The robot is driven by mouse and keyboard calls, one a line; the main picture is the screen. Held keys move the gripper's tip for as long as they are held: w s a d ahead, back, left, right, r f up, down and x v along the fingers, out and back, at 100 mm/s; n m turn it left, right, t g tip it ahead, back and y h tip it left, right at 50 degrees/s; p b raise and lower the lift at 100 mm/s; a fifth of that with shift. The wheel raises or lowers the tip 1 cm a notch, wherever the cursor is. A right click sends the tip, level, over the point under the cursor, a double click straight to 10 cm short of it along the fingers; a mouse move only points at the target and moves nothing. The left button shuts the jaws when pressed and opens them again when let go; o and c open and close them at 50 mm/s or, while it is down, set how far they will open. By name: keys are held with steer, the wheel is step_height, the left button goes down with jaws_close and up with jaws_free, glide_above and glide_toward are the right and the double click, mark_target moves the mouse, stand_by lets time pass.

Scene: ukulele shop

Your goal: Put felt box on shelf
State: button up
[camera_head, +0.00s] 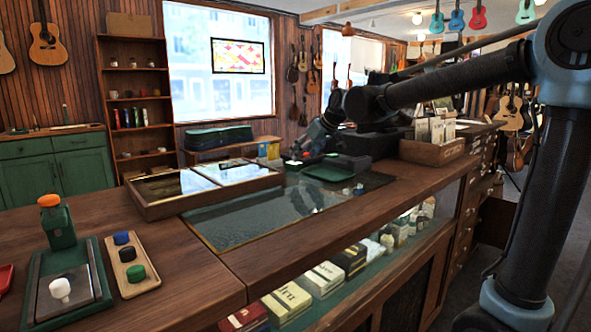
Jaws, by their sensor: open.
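My gripper (298,157) is small in the picture, at the far end of my arm, low over the back part of the counter. Its jaws are open, and I see nothing held in them. A dark green tray-like thing (329,173) lies on the counter just right of and below the gripper. I cannot tell which thing is the felt box. A tall wooden shelf (157,97) stands against the back wall at the left, with books, small jars and a brown box on top (130,25).
The wooden counter (190,225) with its glass top (260,222) fills the front. A wooden display case (160,207), a card bin (433,153) and a green stand with an orange knob (58,222) stand on it. A green cabinet (55,165) is at the left.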

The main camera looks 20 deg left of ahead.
mark_target(297, 163)
steer(key=shift+x, duration=3.15)
steer(key=c, duration=0.9)
steer(key=shift+c, duration=0.2)
steer(key=shift+r, duration=0.15)
step_height(297, 163, up, 10)
